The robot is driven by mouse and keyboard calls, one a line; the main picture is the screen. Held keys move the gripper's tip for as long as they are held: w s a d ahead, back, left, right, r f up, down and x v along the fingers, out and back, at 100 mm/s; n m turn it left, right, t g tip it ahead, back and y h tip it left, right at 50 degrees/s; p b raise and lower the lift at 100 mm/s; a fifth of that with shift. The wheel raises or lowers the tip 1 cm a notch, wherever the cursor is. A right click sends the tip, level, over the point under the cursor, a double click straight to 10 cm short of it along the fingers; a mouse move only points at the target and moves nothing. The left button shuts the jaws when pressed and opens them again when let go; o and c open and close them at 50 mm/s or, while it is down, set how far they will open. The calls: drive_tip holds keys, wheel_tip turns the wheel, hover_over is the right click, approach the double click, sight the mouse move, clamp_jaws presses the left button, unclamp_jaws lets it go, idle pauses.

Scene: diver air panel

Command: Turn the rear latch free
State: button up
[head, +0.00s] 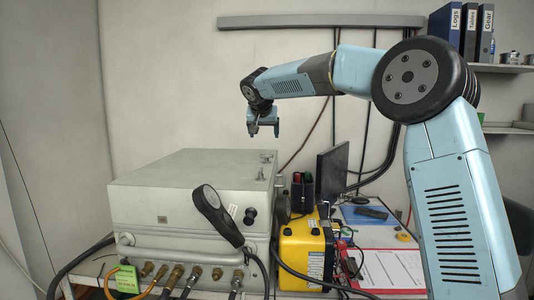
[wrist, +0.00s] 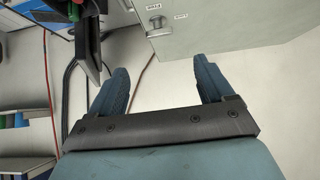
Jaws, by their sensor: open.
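The air panel is a large pale grey case (head: 150,205) with a flat lid on the bench. Small metal latches sit along the lid's right side. The rear latch (head: 266,157) is near the back right corner; another latch (head: 260,174) is nearer the front. In the wrist view the rear latch (wrist: 156,23) shows near the lid's corner, beside small labels. My gripper (head: 264,133) hangs pointing down above the lid's back right corner, apart from the latch. In the wrist view its fingers (wrist: 161,66) are spread with nothing between them.
A black handset (head: 214,213) is at the case's front. A yellow unit (head: 305,247), a dark monitor (head: 332,167) and papers (head: 388,267) are to the right. Hoses and brass fittings (head: 177,273) line the front. Cables (head: 365,140) run down the wall. Air above the lid is clear.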

sight(266, 163)
drive_tip(key=x, duration=1.3)
drive_tip(key=shift+s, duration=0.1)
drive_tip(key=shift+c, duration=0.3)
drive_tip(key=c, duration=1)
